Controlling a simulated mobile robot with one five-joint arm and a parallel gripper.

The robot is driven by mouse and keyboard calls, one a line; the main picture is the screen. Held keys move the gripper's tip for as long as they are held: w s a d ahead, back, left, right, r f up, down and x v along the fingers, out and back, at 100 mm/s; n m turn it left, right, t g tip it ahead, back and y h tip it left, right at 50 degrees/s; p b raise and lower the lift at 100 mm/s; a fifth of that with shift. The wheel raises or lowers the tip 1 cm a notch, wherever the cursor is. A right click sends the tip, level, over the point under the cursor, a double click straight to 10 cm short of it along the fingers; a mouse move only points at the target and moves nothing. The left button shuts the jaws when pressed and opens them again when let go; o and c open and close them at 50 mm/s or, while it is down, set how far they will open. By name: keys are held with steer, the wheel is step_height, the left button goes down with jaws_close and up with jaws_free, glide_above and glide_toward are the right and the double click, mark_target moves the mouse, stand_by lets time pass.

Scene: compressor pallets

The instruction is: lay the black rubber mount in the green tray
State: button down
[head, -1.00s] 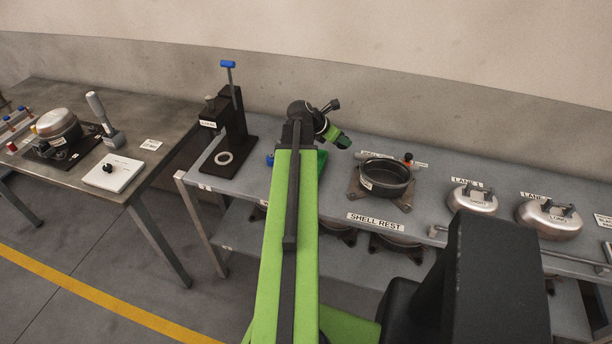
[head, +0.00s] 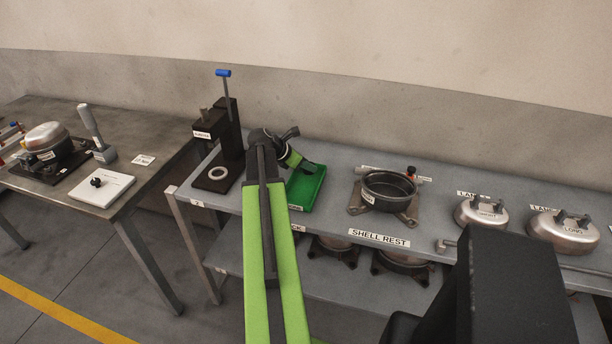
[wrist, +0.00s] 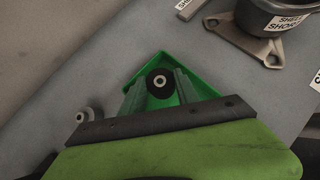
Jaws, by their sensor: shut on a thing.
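The black rubber mount (wrist: 160,86) shows in the wrist view as a dark round piece with a pale centre. My gripper (wrist: 158,92) is shut on it, with a finger on either side. The green tray (wrist: 161,59) lies behind and below the mount in that view. I cannot tell whether the mount touches the tray floor. In the head view my gripper (head: 310,168) is over the back part of the green tray (head: 308,192), which sits on the grey bench. The mount is too small to make out there.
Left of the tray stands a black press (head: 227,140) with a blue-topped lever and a pale ring (head: 217,173) on its base. Right of the tray is a dark open shell (head: 388,190) on a footed base. Silver domes (head: 481,212) stand farther right.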

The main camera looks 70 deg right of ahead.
step_height(320, 180, down, 3)
steer(key=shift+f+b, duration=0.1)
steer(key=shift+b, duration=0.85)
steer(key=shift+r, duration=0.25)
steer(key=shift+f, duration=0.25)
steer(key=c, duration=0.9)
jaws_free()
steer(key=shift+r, duration=0.1)
steer(key=shift+r, duration=0.15)
steer(key=p+v, duration=0.9)
steer(key=v, duration=0.3)
steer(key=shift+s+r, duration=0.15)
